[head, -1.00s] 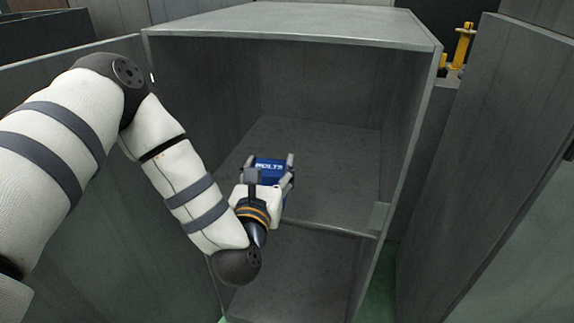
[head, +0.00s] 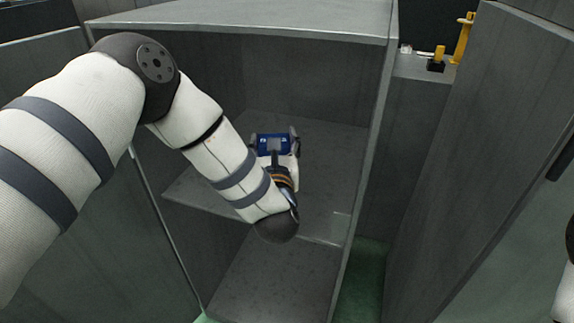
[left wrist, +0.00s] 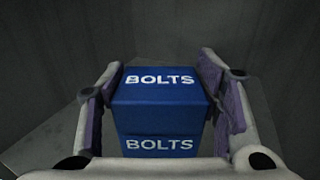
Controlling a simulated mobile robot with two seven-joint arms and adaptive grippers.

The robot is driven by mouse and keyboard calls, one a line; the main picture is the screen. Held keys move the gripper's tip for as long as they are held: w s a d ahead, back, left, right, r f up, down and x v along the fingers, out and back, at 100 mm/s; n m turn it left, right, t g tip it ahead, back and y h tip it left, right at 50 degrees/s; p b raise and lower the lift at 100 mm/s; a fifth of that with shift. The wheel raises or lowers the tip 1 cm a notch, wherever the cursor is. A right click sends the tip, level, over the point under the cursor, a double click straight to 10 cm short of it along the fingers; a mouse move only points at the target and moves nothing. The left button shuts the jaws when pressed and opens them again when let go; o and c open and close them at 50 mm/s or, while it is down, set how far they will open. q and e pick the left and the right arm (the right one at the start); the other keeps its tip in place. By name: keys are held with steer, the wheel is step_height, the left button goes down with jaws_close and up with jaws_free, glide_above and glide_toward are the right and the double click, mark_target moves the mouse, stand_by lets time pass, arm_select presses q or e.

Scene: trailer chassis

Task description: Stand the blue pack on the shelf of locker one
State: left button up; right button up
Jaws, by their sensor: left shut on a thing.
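The blue pack (head: 272,144), lettered BOLTS, is inside the open grey locker (head: 245,19), over its middle shelf (head: 328,170). In the left wrist view the blue pack (left wrist: 160,112) is between the two finger pads, its lettered faces toward the camera. My left gripper (head: 274,138) is shut on it, one finger on each side. I cannot tell whether the pack touches the shelf, as its base is hidden. No number shows on the locker. My right gripper is out of view.
The locker's side walls and top panel frame the opening around my left arm. A lower compartment (head: 270,285) under the shelf is empty where visible. A tall grey panel (head: 460,170) stands at the right, with a yellow fitting (head: 463,38) behind it. The shelf right of the pack is clear.

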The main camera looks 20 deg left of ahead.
arm_select(q)
steer(key=f, duration=0.1)
steer(key=w+d+f, duration=0.1)
steer(key=f, duration=0.1)
steer(key=w+d+f, duration=0.1)
steer(key=shift+f+b, duration=0.2)
steer(key=shift+b, duration=0.2)
steer(key=f, duration=0.3)
steer(key=shift+w+d+f+b, duration=0.1)
steer(key=shift+d+f+b, duration=0.15)
steer(key=shift+b, duration=0.1)
steer(key=shift+r, duration=0.25)
steer(key=shift+f, duration=0.1)
steer(key=o, duration=1.4)
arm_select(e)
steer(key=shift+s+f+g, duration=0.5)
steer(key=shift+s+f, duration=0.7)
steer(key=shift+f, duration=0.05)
